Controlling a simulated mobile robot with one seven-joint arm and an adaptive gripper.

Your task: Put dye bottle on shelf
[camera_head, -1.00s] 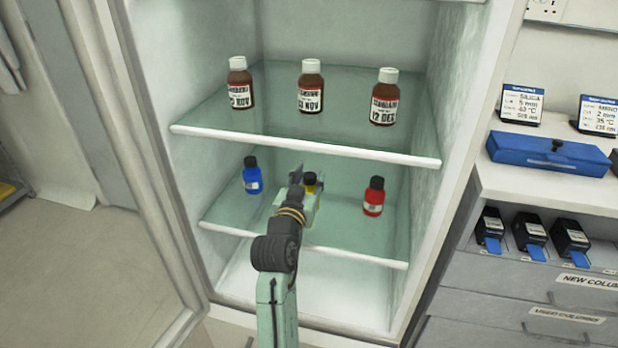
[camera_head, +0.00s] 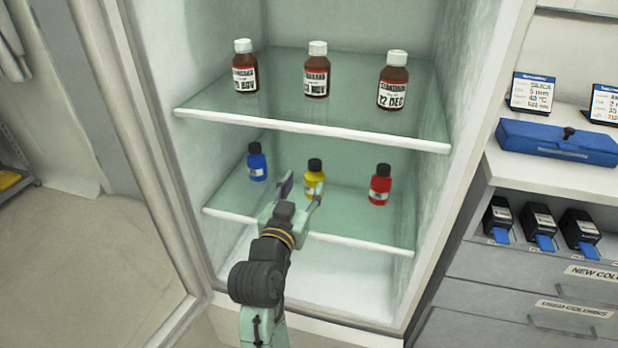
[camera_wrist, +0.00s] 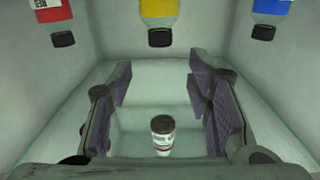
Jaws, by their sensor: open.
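Three dye bottles with black caps stand upright on the lower glass shelf (camera_head: 345,222) of the open cabinet: blue (camera_head: 257,166) at left, yellow (camera_head: 312,186) in the middle, red (camera_head: 380,190) at right. My gripper (camera_head: 302,190) is open in front of the yellow bottle, its right finger overlapping that bottle's lower edge in the head view. In the wrist view my gripper (camera_wrist: 161,73) is empty between its pads. There the picture is inverted, with the red (camera_wrist: 59,20), yellow (camera_wrist: 158,15) and blue (camera_wrist: 268,15) bottles beyond the fingertips.
Three brown bottles with white caps, left (camera_head: 244,74), middle (camera_head: 316,76) and right (camera_head: 392,86), stand on the upper shelf (camera_head: 310,127) above my gripper. The cabinet door (camera_head: 145,150) is open at left. A counter with a blue box (camera_head: 556,142) stands at right.

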